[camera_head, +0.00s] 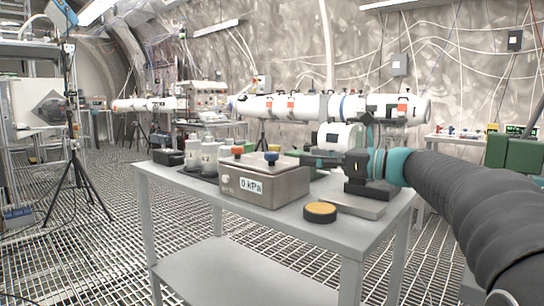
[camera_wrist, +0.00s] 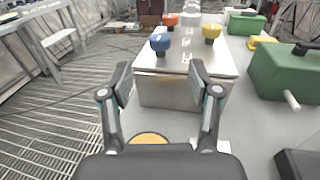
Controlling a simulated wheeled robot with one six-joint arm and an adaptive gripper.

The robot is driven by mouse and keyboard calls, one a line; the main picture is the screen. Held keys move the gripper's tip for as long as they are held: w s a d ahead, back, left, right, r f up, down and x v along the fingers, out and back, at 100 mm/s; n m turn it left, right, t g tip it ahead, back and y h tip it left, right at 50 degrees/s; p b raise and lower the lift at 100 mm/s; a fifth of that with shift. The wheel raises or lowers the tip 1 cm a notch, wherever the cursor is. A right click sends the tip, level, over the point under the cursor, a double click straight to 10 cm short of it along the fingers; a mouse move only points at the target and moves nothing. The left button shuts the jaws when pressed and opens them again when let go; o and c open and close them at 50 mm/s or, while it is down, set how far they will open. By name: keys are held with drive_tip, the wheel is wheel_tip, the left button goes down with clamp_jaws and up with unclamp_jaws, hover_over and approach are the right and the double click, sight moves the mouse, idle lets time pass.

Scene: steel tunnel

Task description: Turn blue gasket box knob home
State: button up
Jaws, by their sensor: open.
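The gasket box (camera_head: 255,189) is a steel box with a "0 kPa" label, standing on the grey table. It also shows in the wrist view (camera_wrist: 182,92). On its lid are a blue knob (camera_wrist: 160,42), an orange knob (camera_wrist: 170,20) and a yellow knob (camera_wrist: 211,32). The blue knob (camera_head: 271,158) stands near the lid's front edge in the head view. My gripper (camera_wrist: 161,78) is open and empty, with its fingers spread just short of the box. The blue knob lies beyond the fingertips, apart from them. In the head view my gripper (camera_head: 310,161) is right of the box.
A round yellow-topped disc (camera_head: 320,211) lies on the table (camera_head: 250,262) in front of the box. White bottles (camera_head: 208,156) stand left of the box. A green box (camera_wrist: 288,72) with a pale rod stands at right in the wrist view. Space above the lid is free.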

sight(278, 154)
drive_tip(key=x, duration=1.1)
drive_tip(key=shift+a, duration=0.15)
drive_tip(key=c, duration=1.2)
